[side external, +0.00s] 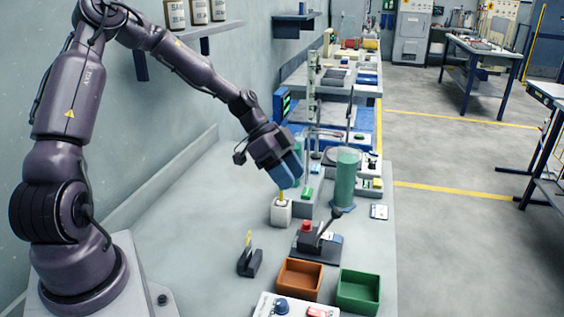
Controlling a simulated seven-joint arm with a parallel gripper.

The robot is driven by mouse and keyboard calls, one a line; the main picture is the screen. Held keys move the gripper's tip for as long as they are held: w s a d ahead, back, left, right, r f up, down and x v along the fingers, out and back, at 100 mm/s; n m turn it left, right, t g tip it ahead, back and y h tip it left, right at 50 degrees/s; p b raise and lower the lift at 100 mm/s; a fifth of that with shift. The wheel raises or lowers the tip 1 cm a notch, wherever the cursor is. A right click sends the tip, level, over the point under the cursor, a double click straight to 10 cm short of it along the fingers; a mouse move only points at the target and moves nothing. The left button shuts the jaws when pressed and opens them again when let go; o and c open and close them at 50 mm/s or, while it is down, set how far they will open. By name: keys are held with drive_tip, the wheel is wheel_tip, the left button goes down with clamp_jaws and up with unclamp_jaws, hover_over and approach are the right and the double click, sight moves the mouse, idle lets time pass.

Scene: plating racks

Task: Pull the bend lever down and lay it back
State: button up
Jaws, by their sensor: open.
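A lever with a black knob (336,213) rises at a slant from a dark base (318,247), leaning toward the upper right. It looks like the bend lever. A red button (306,226) sits on the same base, left of the lever. My gripper (286,182), with blue fingers, is open and points down. It is above and to the left of the lever, apart from it. It hangs just over a small white block (281,212) with a yellow upright piece (282,194) on top. The gap between the fingers is hard to see from this side.
A green cylinder (345,180) stands behind the lever. An orange-brown bin (300,276) and a green bin (359,290) lie in front. A small dark holder (250,262) with a yellow piece stands left. The bench between it and the wall is clear.

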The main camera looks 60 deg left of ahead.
drive_tip(key=shift+v, duration=1.55)
drive_tip(key=shift+c, duration=0.5)
